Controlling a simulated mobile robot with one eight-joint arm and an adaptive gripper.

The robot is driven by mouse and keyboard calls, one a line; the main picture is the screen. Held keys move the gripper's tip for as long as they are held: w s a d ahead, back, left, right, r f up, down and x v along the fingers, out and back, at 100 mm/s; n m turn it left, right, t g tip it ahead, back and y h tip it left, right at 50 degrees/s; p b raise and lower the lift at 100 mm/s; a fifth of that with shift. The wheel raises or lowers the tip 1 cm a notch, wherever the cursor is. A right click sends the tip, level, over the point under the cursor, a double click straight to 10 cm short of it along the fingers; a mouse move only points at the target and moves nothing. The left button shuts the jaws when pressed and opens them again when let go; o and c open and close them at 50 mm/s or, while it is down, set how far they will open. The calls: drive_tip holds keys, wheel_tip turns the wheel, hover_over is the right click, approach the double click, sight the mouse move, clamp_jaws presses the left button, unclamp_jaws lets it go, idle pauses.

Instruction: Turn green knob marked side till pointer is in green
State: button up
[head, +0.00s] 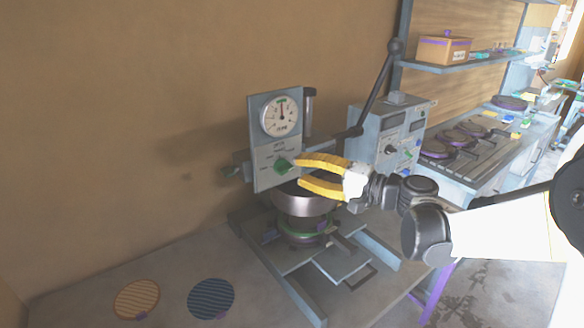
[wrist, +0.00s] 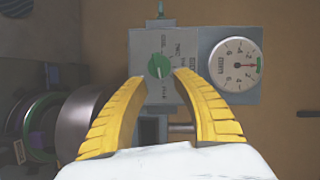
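The green knob (head: 283,165) sits on the lower part of a grey upright panel (head: 262,178); it also shows in the wrist view (wrist: 159,66), with a pale mark on it and printed labels around it. The round white gauge (head: 281,116) is above the knob and appears beside it, to the right, in the wrist view (wrist: 234,64). Its pointer appears directed toward the small green band at the dial's edge; whether it lies within the band is too small to tell. My gripper (head: 299,172), with yellow fingers, is open and empty in front of the knob, one fingertip on either side in the wrist view (wrist: 160,78). Contact cannot be told.
A metal cylinder (head: 304,200) on the press stands below my gripper. A long lever (head: 376,85) rises to the right, beside a grey control box (head: 386,135). Two round pads, orange (head: 137,299) and blue (head: 211,298), lie at the front left of the bench.

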drive_tip(key=v, duration=0.8)
drive_tip(key=shift+s, duration=0.1)
drive_tip(key=s+a+f+n+g+h, duration=0.2)
drive_tip(key=s+f+g+h, duration=0.1)
drive_tip(key=s+f+h, duration=0.65)
drive_tip(key=s+d+f+n+h, duration=0.2)
drive_tip(key=s+d+n+h, duration=0.1)
drive_tip(key=s+d, duration=0.6)
drive_tip(key=s+h, duration=0.1)
drive_tip(key=s, duration=0.1)
drive_tip(key=shift+s+t+h, duration=0.3)
drive_tip(key=shift+s+h, duration=0.05)
drive_tip(key=shift+s, duration=0.05)
